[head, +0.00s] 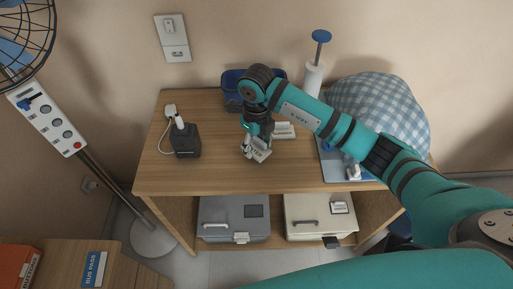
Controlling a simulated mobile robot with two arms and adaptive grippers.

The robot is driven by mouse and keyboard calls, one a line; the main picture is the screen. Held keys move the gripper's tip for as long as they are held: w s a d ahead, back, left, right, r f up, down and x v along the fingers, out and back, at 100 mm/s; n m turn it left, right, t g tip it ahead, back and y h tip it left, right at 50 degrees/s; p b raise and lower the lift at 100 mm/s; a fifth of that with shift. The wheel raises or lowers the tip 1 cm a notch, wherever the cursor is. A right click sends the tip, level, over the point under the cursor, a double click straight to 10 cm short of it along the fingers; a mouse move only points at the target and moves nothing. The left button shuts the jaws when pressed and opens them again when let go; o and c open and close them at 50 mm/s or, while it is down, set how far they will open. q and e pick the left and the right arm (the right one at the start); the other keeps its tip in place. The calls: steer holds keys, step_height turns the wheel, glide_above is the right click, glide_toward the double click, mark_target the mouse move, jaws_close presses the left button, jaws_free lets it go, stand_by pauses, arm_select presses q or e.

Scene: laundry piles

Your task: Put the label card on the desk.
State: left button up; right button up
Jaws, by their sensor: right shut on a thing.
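The wooden desk (165,183) stands against the wall in the middle of the head view. My right arm reaches over it from the right. My right gripper (257,148) points down over the middle of the desk top and is shut on a small white label card (262,155) with dark print. The card is tilted and low over the desk. I cannot tell whether it touches the wood. The gripper partly hides it. A second white card (285,130) is on the desk just behind, to the right. My left gripper is not in view.
A dark charger block (186,140) with a white plug stands at the desk's left. A blue bin (234,80) is behind my gripper. A checked cloth bundle (382,105) fills the right end. Grey (222,215) and cream (310,210) boxes sit below. The front left desk top is clear.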

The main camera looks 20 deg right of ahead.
mark_target(256, 148)
step_height(256, 148, down, 2)
steer(key=shift+s+f+p, duration=0.1)
steer(key=shift+f+p, duration=0.1)
steer(key=shift+p, duration=0.1)
steer(key=shift+f, duration=0.35)
steer(key=o, duration=0.8)
steer(key=shift+o, duration=0.2)
steer(key=shift+r, duration=0.1)
steer(key=shift+r, duration=0.6)
step_height(256, 148, up, 11)
steer(key=b, duration=0.2)
